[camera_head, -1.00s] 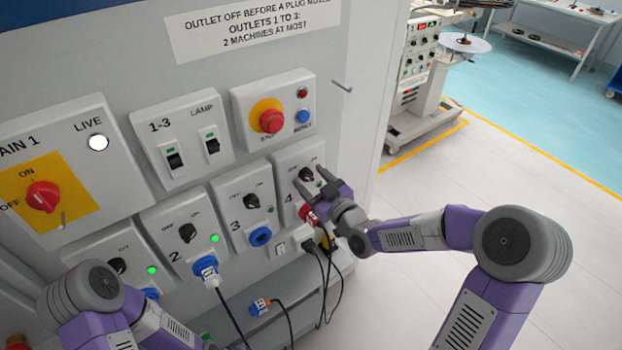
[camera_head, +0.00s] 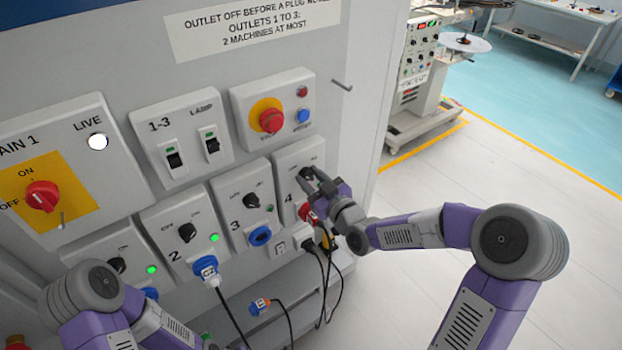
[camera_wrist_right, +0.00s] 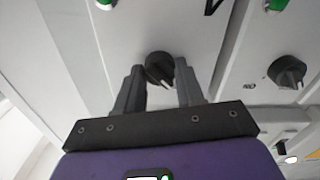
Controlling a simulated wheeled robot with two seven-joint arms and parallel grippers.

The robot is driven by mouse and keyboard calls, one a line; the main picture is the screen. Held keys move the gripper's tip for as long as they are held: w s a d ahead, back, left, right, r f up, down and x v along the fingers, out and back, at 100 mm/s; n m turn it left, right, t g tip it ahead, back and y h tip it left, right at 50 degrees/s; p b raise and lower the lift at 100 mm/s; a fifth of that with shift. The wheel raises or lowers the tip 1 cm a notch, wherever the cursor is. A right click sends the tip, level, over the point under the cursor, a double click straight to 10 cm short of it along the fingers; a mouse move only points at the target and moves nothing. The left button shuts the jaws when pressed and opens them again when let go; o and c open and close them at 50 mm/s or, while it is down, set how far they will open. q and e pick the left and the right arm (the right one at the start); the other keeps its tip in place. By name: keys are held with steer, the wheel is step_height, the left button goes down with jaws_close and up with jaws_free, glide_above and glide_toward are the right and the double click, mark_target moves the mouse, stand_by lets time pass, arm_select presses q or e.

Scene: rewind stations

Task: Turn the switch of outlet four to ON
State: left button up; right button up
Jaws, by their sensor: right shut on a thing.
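The outlet four panel (camera_head: 283,168) is at the right end of the lower row in the head view. Its black switch knob (camera_head: 305,173) is largely covered by my right gripper (camera_head: 311,176). In the right wrist view the dark round knob (camera_wrist_right: 158,67) sits between the fingertips of my right gripper (camera_wrist_right: 160,82), which are shut on it. Its exact setting is hard to tell. A red plug (camera_head: 308,214) is in outlet four below the gripper. My left arm shows at the lower left, but its gripper is out of view.
Outlet three (camera_head: 235,203) is just left, with its own knob (camera_head: 251,200). Outlet two (camera_head: 172,225) has a green lamp lit and a blue plug (camera_head: 207,270). The red stop button (camera_head: 271,121) is above. Black cables hang below outlet four. Open floor lies right.

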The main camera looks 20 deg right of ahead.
steer(key=m+b, duration=0.1)
steer(key=m, duration=0.7)
steer(key=shift+d+m, duration=0.1)
steer(key=shift+m, duration=0.3)
steer(key=m, duration=0.4)
steer(key=m+p, duration=0.1)
steer(key=m, duration=0.3)
steer(key=shift+f+m+p, duration=0.15)
steer(key=shift+m+p, duration=0.15)
steer(key=o, duration=1)
steer(key=shift+o, duration=0.2)
